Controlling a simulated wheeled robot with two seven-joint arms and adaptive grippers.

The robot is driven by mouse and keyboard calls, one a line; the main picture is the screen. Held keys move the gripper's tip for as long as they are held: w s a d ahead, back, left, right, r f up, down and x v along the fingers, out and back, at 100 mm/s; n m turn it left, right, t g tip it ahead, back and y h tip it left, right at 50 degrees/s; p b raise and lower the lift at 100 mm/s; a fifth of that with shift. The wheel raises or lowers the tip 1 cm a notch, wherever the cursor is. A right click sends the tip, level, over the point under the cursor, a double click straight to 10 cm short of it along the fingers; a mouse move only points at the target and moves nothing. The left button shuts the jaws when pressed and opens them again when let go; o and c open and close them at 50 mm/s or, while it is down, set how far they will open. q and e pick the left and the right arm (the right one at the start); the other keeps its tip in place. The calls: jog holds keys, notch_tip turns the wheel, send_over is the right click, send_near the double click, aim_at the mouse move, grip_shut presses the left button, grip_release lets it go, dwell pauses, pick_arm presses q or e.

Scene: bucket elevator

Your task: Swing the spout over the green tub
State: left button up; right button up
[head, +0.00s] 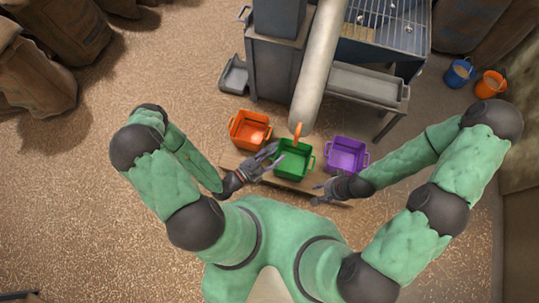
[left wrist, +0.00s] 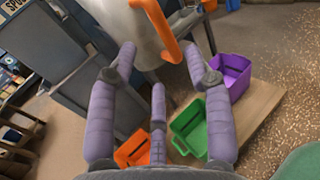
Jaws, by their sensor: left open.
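The spout (head: 318,65) is a pale grey tube coming down from the machine, with an orange handle (head: 297,131) at its lower end. In the head view its end lies at the far rim of the green tub (head: 292,160). My left gripper (head: 272,158) is open beside the green tub's left side, below the handle in the picture. In the left wrist view the orange handle (left wrist: 156,32) shows ahead, between and beyond the spread fingers (left wrist: 160,58), with no grip on it. The green tub (left wrist: 190,130) shows lower down. My right gripper (head: 324,190) appears open and empty, right of the green tub.
An orange tub (head: 250,130) stands left of the green tub and a purple tub (head: 346,155) right of it, along a wooden board (head: 300,185). The grey machine (head: 272,60) stands behind. Sacks (head: 65,35) are at far left; two buckets (head: 458,72) are at right.

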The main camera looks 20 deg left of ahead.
pick_arm(q)
jog(key=shift+v, duration=1.05)
